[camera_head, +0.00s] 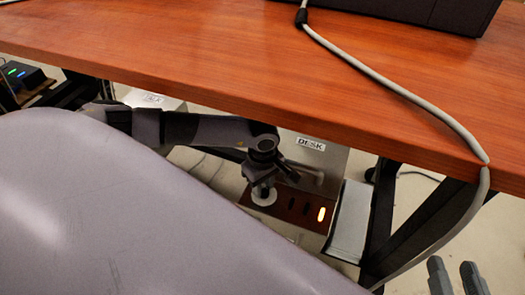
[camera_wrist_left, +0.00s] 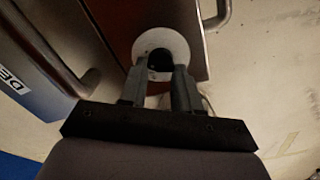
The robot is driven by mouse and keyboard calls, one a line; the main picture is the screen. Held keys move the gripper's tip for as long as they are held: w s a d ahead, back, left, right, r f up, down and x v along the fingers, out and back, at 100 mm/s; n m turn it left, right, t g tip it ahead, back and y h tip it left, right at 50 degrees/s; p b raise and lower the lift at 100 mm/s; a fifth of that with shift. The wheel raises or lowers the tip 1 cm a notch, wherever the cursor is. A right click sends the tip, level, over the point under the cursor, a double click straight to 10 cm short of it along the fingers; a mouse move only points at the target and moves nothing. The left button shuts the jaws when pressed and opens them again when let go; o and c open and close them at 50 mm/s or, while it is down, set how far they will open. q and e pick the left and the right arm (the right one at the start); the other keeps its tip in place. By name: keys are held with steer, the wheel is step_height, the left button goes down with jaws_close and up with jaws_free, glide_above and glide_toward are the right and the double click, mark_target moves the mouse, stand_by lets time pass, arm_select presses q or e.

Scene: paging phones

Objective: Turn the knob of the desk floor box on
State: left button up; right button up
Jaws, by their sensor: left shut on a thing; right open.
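The desk floor box, with a label reading "DESK" on its raised metal part (camera_head: 325,165), is under the table. The knob has a white round base (camera_head: 263,197) at the panel's left end. My left gripper (camera_head: 262,184) reaches down on it. In the left wrist view the fingers (camera_wrist_left: 160,72) are shut on the knob's dark centre, inside the white disc (camera_wrist_left: 176,42). My right gripper (camera_head: 459,274) is open and empty at the lower right.
The wooden table top (camera_head: 230,50) hangs above my left arm. A grey cable (camera_head: 400,92) runs over its edge and down. A second labelled box (camera_head: 150,100) stands further left. Dark table legs (camera_head: 383,195) stand right of the desk box.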

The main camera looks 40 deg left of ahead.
arm_select(q)
steer(key=shift+m, duration=1.6)
steer(key=o, duration=1.1)
steer(key=shift+c, duration=0.2)
